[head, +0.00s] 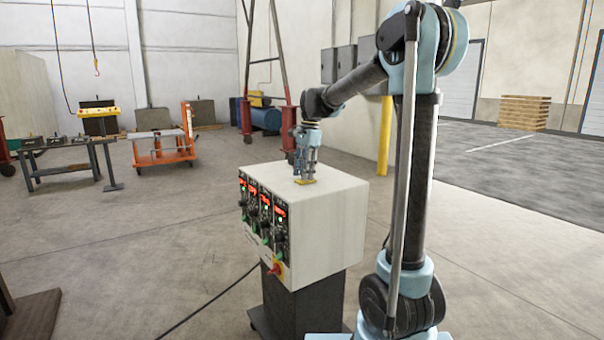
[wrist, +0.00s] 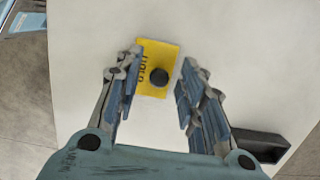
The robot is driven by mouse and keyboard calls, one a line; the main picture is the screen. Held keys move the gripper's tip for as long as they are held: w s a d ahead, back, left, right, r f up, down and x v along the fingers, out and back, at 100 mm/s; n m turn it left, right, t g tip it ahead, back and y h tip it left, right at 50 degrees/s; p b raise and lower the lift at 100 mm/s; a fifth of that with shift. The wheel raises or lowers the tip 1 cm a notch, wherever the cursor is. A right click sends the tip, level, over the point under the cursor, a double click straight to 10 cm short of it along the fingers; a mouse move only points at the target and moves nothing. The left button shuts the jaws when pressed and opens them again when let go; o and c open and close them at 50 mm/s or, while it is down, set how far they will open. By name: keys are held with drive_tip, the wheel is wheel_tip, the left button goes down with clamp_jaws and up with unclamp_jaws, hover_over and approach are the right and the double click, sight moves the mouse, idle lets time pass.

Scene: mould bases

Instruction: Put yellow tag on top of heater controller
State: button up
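The heater controller (head: 325,215) is a cream box with red displays and knobs on its front face, standing on a dark wheeled base. The yellow tag (wrist: 158,57), with dark lettering and a round black knob, lies flat on the controller's pale top (wrist: 230,60). It also shows in the head view (head: 306,181), near the middle of the top. My gripper (head: 305,172) points down just above the tag. In the wrist view its fingers (wrist: 159,84) are apart on either side of the knob, with gaps on both sides. The left finger covers a little of the tag's left edge.
A red and yellow switch (head: 276,269) sticks out low on the controller's front. A dark cable (head: 210,303) runs over the floor. An orange cart (head: 163,148) and a work table (head: 65,150) stand well back at the left.

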wheel_tip(320, 180, up, 12)
drive_tip(key=w+d, duration=0.1)
drive_tip(key=d, duration=0.1)
drive_tip(key=s+d+f+n+t, duration=0.1)
drive_tip(key=s+d+f+n, duration=0.25)
drive_tip(key=s+d, duration=0.45)
drive_tip(key=s+d+f+n+t, duration=0.1)
drive_tip(key=s+d+f+n, duration=0.3)
drive_tip(key=s+f, duration=0.9)
drive_tip(key=s+d+f+n+t+h, duration=0.1)
drive_tip(key=s+d+f+n, duration=0.3)
drive_tip(key=s+d+f, duration=0.3)
drive_tip(key=s+f, duration=0.5)
drive_tip(key=f, duration=0.1)
drive_tip(key=shift+s+f+h, duration=0.3)
drive_tip(key=shift+s+f, duration=0.05)
drive_tip(key=shift+s, duration=0.05)
drive_tip(key=shift+d, duration=0.1)
